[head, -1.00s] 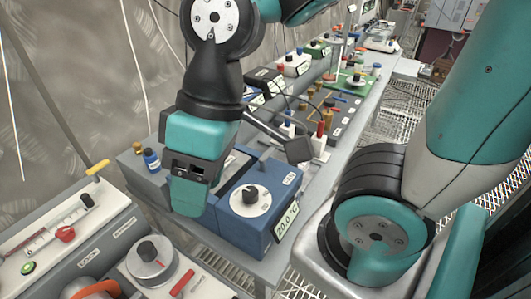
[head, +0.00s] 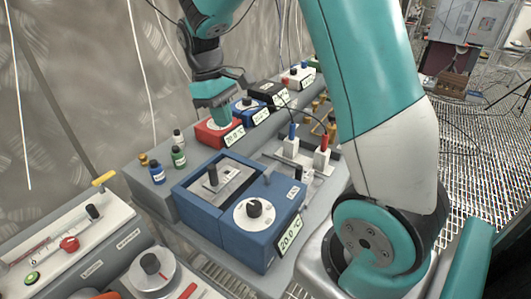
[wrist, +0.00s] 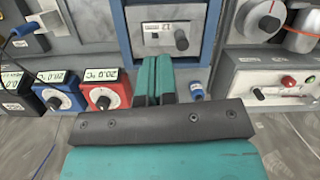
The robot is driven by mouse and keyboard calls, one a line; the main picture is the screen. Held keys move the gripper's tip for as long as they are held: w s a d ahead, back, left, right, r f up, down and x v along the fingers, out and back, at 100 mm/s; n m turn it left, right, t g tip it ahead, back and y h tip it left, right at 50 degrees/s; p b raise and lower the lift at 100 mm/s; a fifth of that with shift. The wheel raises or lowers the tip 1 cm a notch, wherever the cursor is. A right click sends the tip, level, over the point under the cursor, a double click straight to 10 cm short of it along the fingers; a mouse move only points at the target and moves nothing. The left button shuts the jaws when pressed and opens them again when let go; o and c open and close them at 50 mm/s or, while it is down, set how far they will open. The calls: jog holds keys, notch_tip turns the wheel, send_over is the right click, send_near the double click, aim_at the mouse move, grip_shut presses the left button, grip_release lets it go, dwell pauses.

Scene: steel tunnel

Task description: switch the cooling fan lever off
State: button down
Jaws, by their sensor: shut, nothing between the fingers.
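No label that I can read names the cooling fan lever, so I cannot tell for sure which control it is. A dark upright handle (head: 212,176) stands on a pale plate in the recess of a blue box (head: 228,262). The same handle shows in the wrist view (wrist: 181,40), beyond my fingertips and a little right of them. My gripper (head: 212,100) is shut and empty, in front of a small red box in the head view. Its two teal fingers lie together in the wrist view (wrist: 153,76), apart from the handle.
The red dial box (head: 217,132) and several others line the bench behind. Small bottles (head: 178,156) stand left of the blue box. A panel with a red knob (head: 69,243) and a yellow handle (head: 103,179) is at left. Cables hang over the bench.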

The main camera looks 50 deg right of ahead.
aim_at(271, 173)
jog(key=w+d+f+m+g, duration=0.1)
jog(key=w+d+f+g, duration=0.1)
jog(key=d, duration=0.6)
notch_tip(271, 173, down, 2)
jog(key=shift+w+f+m, duration=0.1)
jog(key=shift+w+m, duration=0.2)
jog(key=shift+w, duration=0.2)
jog(key=p+x, duration=0.2)
jog(key=x, duration=0.7)
jog(key=shift+s+d+f, duration=0.1)
jog(key=shift+s+f, duration=0.1)
jog(key=shift+f, duration=0.15)
jog(key=s+p, duration=0.1)
jog(key=s, duration=0.1)
jog(key=shift+s+d+r+p, duration=0.1)
jog(key=shift+s+d+p, duration=0.15)
jog(key=shift+p, duration=0.1)
jog(key=shift+s+d, duration=0.1)
jog(key=shift+s, duration=0.55)
